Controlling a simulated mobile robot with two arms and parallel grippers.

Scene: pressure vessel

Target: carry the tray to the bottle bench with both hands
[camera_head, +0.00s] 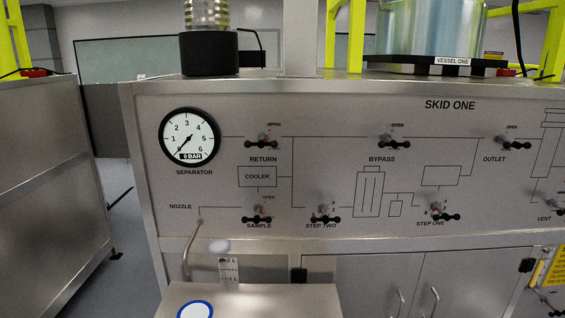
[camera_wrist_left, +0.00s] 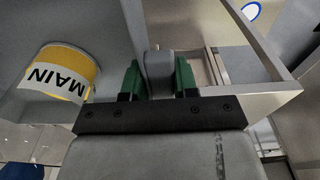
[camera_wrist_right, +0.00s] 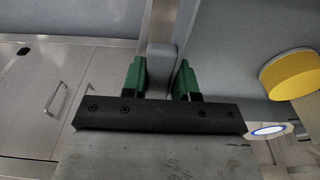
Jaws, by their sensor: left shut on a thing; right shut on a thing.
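The tray (camera_head: 270,300) shows as a flat grey panel at the bottom of the head view, with a blue ring mark on it. Only its far part is in that view. In the left wrist view my left gripper (camera_wrist_left: 158,80) is shut on a grey handle, with the tray's metal wall (camera_wrist_left: 262,100) to the right. In the right wrist view my right gripper (camera_wrist_right: 161,80) is shut on a similar grey handle. Neither gripper shows in the head view. I cannot tell from these frames which bench is the bottle bench.
The SKID ONE cabinet (camera_head: 350,105) stands ahead, with a gauge (camera_head: 189,137), several valves and a bent nozzle (camera_head: 190,250). Another metal cabinet (camera_head: 45,190) is at left, with a narrow floor gap between. A yellow-and-white MAIN cylinder (camera_wrist_left: 58,82) shows near my left gripper.

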